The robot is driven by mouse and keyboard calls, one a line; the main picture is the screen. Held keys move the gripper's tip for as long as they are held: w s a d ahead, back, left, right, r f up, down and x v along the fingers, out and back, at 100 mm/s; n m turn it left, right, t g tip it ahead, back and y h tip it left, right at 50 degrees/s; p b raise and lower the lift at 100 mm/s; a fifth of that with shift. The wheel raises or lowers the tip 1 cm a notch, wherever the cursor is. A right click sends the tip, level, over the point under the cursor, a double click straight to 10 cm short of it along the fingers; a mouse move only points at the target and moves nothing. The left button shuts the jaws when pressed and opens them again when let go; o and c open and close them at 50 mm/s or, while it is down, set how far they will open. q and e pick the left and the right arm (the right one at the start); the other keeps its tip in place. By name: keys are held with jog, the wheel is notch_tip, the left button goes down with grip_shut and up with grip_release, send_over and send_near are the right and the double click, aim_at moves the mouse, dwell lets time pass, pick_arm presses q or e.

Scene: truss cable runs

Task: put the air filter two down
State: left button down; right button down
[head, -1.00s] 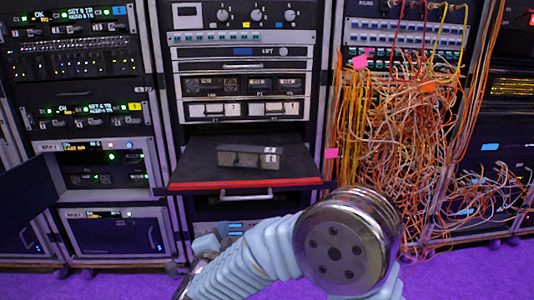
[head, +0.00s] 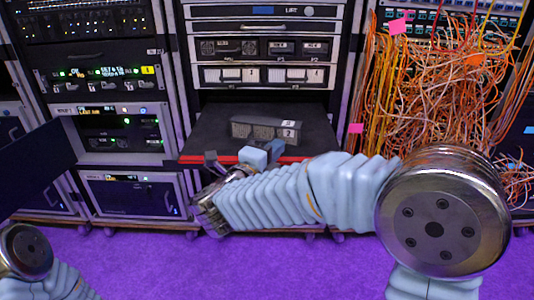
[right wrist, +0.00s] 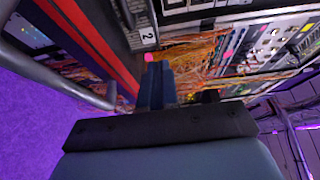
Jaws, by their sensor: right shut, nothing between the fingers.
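The air filter (head: 263,131), a dark grey block with a white label marked 2, lies on the pulled-out black shelf (head: 205,141) with a red front edge. My right gripper (head: 276,149) is at the shelf's front edge, close in front of the filter. Its two dark blue fingers (right wrist: 156,85) are together and empty. I cannot tell whether they touch the filter. My left gripper is out of view; only part of my left arm shows at the lower left.
Loose orange cables (head: 440,105) hang in a tangle right of the shelf. Slotted units (head: 262,75) sit above the shelf. An open panel (head: 35,170) juts out at left. Purple floor lies below.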

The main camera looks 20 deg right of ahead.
aim_at(272, 125)
jog(key=x, duration=0.3)
jog(key=shift+w+d, duration=0.25)
jog(key=shift+w, duration=0.05)
jog(key=w, duration=0.3)
jog(key=shift+w+d+p, duration=0.1)
jog(key=shift+w+p, duration=0.15)
jog(key=shift+p, duration=0.15)
jog(key=shift+w, duration=0.45)
jog(key=w, duration=0.4)
jog(key=shift+w+b, duration=0.25)
jog(key=shift+b, duration=0.1)
